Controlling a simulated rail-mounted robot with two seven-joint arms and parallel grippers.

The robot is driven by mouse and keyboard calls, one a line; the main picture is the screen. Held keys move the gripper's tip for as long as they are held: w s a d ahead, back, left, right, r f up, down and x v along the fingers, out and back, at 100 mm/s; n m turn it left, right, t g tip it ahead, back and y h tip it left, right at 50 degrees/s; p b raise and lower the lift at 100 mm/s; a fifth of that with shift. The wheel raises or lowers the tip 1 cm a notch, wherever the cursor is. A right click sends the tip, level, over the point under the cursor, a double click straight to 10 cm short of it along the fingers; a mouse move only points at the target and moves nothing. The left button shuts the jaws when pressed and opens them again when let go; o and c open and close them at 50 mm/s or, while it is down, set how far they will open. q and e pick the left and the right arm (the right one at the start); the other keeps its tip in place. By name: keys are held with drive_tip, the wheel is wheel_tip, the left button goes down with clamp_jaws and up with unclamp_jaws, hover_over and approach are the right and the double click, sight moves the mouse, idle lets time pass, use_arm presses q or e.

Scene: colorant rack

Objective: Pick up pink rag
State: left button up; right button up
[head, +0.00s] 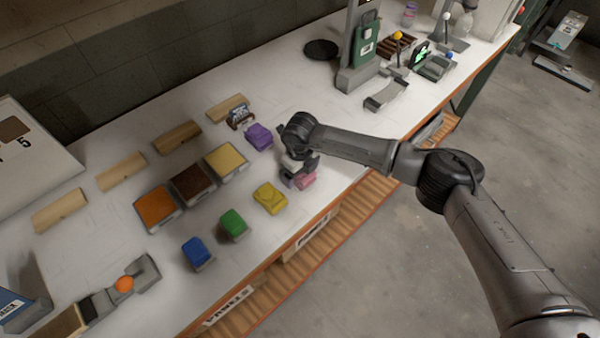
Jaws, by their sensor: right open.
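The pink rag (305,181) lies on the white table near its front edge, at the middle of the head view. My right gripper (295,172) is over the rag from above and partly covers it. The gripper is open, and the wrist hides most of its fingers. I cannot tell whether the fingers touch the rag. My left gripper is not in view.
A yellow rag (270,197) and a purple rag (259,136) lie close by on the table (330,110). Green (233,224) and blue (196,252) rags lie further left. A green-grey machine (362,50) stands at the back.

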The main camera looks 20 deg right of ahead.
drive_tip(key=shift+r, duration=0.1)
drive_tip(key=c, duration=1)
drive_tip(key=shift+r, duration=0.45)
wheel_tip(320, 180, up, 4)
drive_tip(key=shift+f, duration=0.25)
drive_tip(key=s+d+r+p, duration=0.1)
drive_tip(key=s+d+r, duration=0.5)
drive_tip(key=s, duration=0.3)
drive_tip(key=shift+s+d+r, duration=0.15)
drive_tip(key=shift+d+r, duration=0.15)
drive_tip(key=shift+d, duration=0.3)
